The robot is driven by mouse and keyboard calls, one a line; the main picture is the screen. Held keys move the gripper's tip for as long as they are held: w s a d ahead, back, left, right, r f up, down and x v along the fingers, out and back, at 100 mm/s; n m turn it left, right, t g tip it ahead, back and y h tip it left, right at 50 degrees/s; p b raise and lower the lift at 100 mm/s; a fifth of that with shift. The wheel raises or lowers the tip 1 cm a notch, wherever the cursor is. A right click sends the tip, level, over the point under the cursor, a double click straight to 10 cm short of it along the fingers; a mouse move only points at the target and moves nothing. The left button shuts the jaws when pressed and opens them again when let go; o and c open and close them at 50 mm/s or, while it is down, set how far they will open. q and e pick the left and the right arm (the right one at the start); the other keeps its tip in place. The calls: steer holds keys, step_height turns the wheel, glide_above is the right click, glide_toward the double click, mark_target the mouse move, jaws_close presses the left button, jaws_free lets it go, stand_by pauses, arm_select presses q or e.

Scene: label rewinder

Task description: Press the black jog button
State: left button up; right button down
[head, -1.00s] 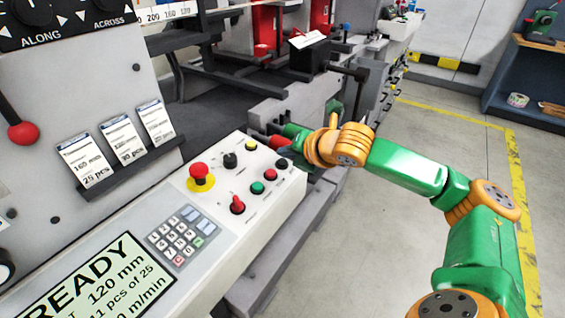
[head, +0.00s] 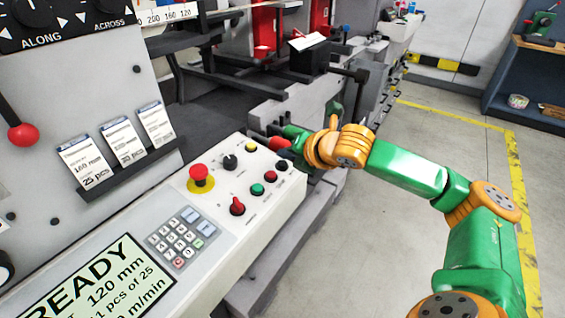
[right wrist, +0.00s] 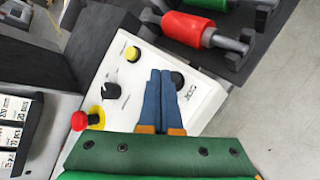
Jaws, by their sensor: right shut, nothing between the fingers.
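The black jog button (head: 282,165) is the dark round button at the right end of the row on the white sloped control panel (head: 215,222). In the right wrist view a black round control (right wrist: 178,80), apparently this button, shows just right of the fingertips. My right gripper (right wrist: 164,74) is shut and empty, its two blue fingers side by side over the panel picture. In the head view my right arm reaches in from the right to the panel's far right corner, and its fingertips are hard to make out. I cannot tell contact with the button. My left gripper is out of view.
A red emergency stop (head: 200,173) stands up at left. Red and green rollers lie beyond the panel.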

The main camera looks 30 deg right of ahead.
steer(key=shift+f, duration=0.15)
stand_by(0.6)
steer(key=shift+f, duration=0.25)
steer(key=shift+w+f, duration=0.1)
steer(key=shift+f, duration=0.4)
stand_by(0.6)
steer(key=shift+r, duration=0.1)
steer(key=shift+r+p, duration=0.8)
steer(key=shift+p, duration=0.45)
steer(key=shift+r, duration=0.1)
steer(key=r+p, duration=0.2)
steer(key=s+r+p, duration=0.1)
steer(key=r+p, duration=0.1)
steer(key=p, duration=0.1)
steer(key=shift+d+r+p, duration=0.15)
steer(key=shift+r+p, duration=0.2)
